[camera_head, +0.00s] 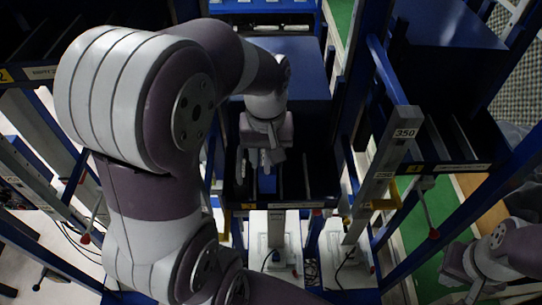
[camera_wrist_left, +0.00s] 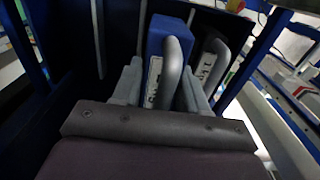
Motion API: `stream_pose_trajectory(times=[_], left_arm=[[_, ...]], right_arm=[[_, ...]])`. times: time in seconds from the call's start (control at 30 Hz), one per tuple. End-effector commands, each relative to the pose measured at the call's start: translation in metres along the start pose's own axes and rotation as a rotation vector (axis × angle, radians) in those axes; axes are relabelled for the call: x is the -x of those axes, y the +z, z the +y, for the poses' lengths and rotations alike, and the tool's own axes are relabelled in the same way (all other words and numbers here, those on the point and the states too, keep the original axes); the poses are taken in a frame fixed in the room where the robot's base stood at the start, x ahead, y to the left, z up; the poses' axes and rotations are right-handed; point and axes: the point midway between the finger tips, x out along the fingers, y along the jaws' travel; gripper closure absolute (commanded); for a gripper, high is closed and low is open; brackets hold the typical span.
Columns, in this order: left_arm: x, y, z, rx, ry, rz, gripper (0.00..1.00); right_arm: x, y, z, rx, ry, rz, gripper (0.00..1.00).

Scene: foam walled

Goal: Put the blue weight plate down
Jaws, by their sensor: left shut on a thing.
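The blue weight plate (camera_wrist_left: 155,42) stands upright between the fingers of my left gripper (camera_wrist_left: 160,88) in the left wrist view. It has a white label and a grey curved handle. In the head view my left gripper (camera_head: 265,158) is over a dark bin with dividers (camera_head: 318,185), shut on the blue plate (camera_head: 267,183), whose lower part is inside the bin. I cannot tell whether the plate touches the bin floor. My right gripper (camera_head: 470,288) is at the lower right, away from the bin; its fingers are too dark and small to read.
Another weight with a grey handle and white label (camera_wrist_left: 208,68) stands just right of the blue plate in the left wrist view. Thin dividers (camera_wrist_left: 98,38) split the bin. A grey post marked 350 (camera_head: 386,165) and blue frame bars (camera_head: 345,90) stand close to the bin's right.

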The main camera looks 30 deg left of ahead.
Motion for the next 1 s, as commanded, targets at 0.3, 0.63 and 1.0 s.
stream_pose_trajectory(times=[0.3, 0.63, 1.0], left_arm=[[-0.025, 0.001, 0.0, 0.0, 0.001, 0.001, 1.0], [-0.029, 0.001, 0.0, 0.0, 0.001, 0.001, 1.0], [-0.024, 0.002, 0.0, 0.0, -0.001, -0.004, 0.46]], right_arm=[[0.011, -0.001, 0.0, 0.0, 0.0, 0.0, 1.0], [0.007, -0.001, 0.0, 0.0, 0.0, 0.0, 1.0], [0.012, -0.001, 0.0, 0.0, 0.0, 0.0, 1.0]])
